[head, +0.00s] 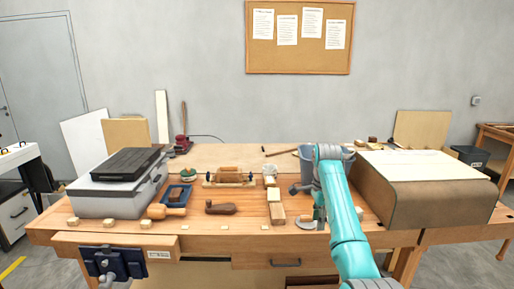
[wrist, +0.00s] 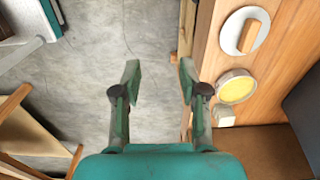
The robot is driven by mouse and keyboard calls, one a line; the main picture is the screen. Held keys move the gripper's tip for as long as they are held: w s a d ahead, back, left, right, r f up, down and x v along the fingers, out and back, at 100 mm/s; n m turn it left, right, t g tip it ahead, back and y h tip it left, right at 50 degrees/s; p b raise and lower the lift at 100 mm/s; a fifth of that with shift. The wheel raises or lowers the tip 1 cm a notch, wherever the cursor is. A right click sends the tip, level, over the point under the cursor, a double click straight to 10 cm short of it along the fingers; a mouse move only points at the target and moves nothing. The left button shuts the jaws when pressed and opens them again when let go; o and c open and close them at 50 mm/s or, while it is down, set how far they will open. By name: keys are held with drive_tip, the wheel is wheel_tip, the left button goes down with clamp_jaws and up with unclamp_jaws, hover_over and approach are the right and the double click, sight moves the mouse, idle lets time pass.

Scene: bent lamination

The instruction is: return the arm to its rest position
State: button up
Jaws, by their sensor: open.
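My teal arm (head: 345,225) rises from the lower right in the head view and bends at the top in front of a grey bucket (head: 307,160). The arm crosses in front of the workbench (head: 200,240). In the wrist view my gripper (wrist: 158,75) is open, with its two fingers well apart and nothing between them. Bare grey floor (wrist: 90,90) shows between and left of the fingers. The bench edge is close to the right finger. In the head view I cannot clearly make out the fingers.
A large brown curved form (head: 440,205) stands right of the arm. Wood blocks (head: 276,205) and a plane (head: 220,207) lie left of it. The wrist view shows a white oval pad with a wooden handle (wrist: 251,38) and a round yellow-filled dish (wrist: 237,90) on the bench.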

drive_tip(key=s+f+n+t, duration=0.2)
drive_tip(key=s+f, duration=0.2)
drive_tip(key=f, duration=1.1)
drive_tip(key=s+f+n+t, duration=0.2)
drive_tip(key=s+f, duration=0.2)
drive_tip(key=f, duration=1.1)
drive_tip(key=s+a+f+n+t, duration=0.1)
drive_tip(key=s+f+n+t, duration=0.1)
drive_tip(key=s+f, duration=0.6)
drive_tip(key=s+f+n+t, duration=0.15)
drive_tip(key=s+f, duration=0.25)
drive_tip(key=s, duration=0.7)
drive_tip(key=s+r+n+t, duration=0.2)
drive_tip(key=s+r+n, duration=0.1)
drive_tip(key=s, duration=0.9)
drive_tip(key=s+r+n+t, duration=0.1)
drive_tip(key=s+r+n, duration=0.2)
drive_tip(key=s, duration=1)
drive_tip(key=s+r+n+t, duration=0.2)
drive_tip(key=s+r, duration=0.6)
drive_tip(key=r, duration=0.3)
drive_tip(key=s+r+n+t, duration=0.2)
drive_tip(key=s+r, duration=0.6)
drive_tip(key=r, duration=0.3)
drive_tip(key=shift+a+r, duration=0.25)
drive_tip(key=shift+r, duration=0.05)
